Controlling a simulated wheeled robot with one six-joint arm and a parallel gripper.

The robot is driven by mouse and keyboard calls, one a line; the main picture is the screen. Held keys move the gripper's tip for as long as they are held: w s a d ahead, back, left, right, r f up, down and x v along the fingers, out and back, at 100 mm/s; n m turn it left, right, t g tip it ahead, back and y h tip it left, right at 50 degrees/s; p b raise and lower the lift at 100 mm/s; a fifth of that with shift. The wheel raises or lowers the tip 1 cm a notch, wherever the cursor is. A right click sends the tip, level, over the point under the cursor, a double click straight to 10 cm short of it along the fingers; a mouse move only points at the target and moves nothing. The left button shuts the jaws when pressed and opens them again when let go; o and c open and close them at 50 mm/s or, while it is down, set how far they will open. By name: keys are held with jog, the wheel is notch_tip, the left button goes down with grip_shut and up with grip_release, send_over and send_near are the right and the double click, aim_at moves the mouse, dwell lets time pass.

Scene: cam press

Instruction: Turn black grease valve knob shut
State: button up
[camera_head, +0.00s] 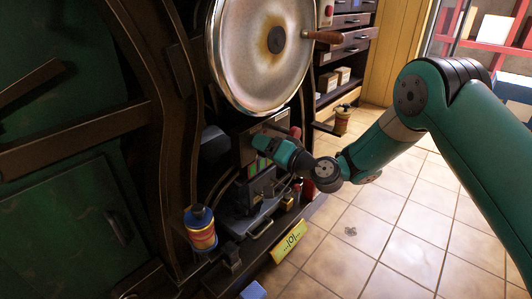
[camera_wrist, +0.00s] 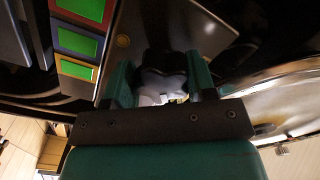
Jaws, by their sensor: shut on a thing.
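The black knob (camera_wrist: 163,68), dark and lobed, sits between the two teal fingers of my gripper (camera_wrist: 162,82) in the wrist view. My gripper is shut on it, one finger on each side. In the head view my wrist (camera_head: 275,150) reaches the front of the press below the large round disc. The knob cannot be made out in the head view. How far the knob is turned cannot be told.
Green panels in coloured frames (camera_wrist: 80,44) lie left of the knob. The large metal disc (camera_head: 232,75) with a wooden handle hangs above my wrist. A cylindrical container (camera_head: 201,230) and a yellow sign (camera_head: 289,241) are below. The tiled floor at right is mostly clear.

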jog(key=n+b, duration=0.3)
jog(key=n, duration=0.1)
jog(key=shift+s+f+n+b, duration=0.1)
jog(key=shift+f+n+b, duration=0.1)
jog(key=shift+n+b, duration=0.15)
jog(key=n+b, duration=0.3)
jog(key=shift+a, duration=0.1)
jog(key=shift+r+n+b, duration=0.2)
jog(key=shift+n+b, duration=0.95)
jog(key=o, duration=0.9)
jog(key=shift+r, duration=0.1)
